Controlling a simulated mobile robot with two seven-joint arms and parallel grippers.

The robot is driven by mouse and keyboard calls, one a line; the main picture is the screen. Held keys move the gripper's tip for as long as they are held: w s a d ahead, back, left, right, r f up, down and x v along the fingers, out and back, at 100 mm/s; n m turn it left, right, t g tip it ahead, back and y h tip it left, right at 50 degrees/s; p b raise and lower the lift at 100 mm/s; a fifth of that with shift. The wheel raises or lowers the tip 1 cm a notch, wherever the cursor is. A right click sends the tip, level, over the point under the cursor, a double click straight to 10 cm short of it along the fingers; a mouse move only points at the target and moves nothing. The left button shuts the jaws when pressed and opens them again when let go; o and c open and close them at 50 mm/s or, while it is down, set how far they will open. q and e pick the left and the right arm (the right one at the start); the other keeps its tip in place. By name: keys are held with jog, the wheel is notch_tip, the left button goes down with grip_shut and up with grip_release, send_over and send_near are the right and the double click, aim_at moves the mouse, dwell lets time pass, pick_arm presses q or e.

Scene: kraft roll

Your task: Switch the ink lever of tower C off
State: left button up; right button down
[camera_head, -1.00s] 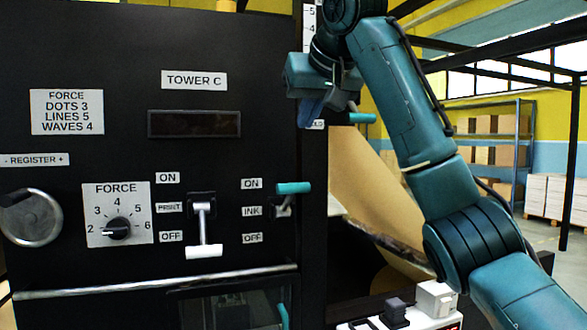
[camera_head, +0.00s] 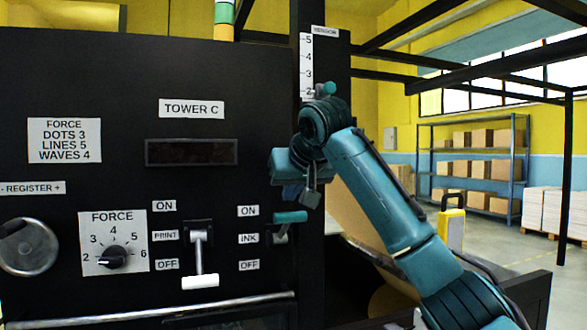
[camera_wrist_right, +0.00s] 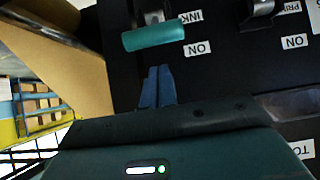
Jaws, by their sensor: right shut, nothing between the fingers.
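The ink lever of tower C has a teal handle (camera_head: 290,217). It stands at the upper end, level with the ON label (camera_head: 247,211) and above the OFF label (camera_head: 249,265). My right gripper (camera_head: 292,193) is just above this handle, its blue fingers shut and empty. In the right wrist view the closed fingers (camera_wrist_right: 157,86) point at the teal handle (camera_wrist_right: 153,35), with a small gap in the picture; contact cannot be told. The TOWER C sign (camera_head: 191,108) is higher on the black panel. My left gripper is not in view.
The print lever (camera_head: 200,281) with a white handle is left of the ink lever, its handle down by OFF. A force knob (camera_head: 112,257) and a metal register wheel (camera_head: 28,246) are further left. A metal rail (camera_head: 150,313) runs below. Brown paper (camera_head: 350,215) is behind my arm.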

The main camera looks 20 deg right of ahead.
jog(key=shift+s+f, duration=0.4)
jog(key=shift+f, duration=0.4)
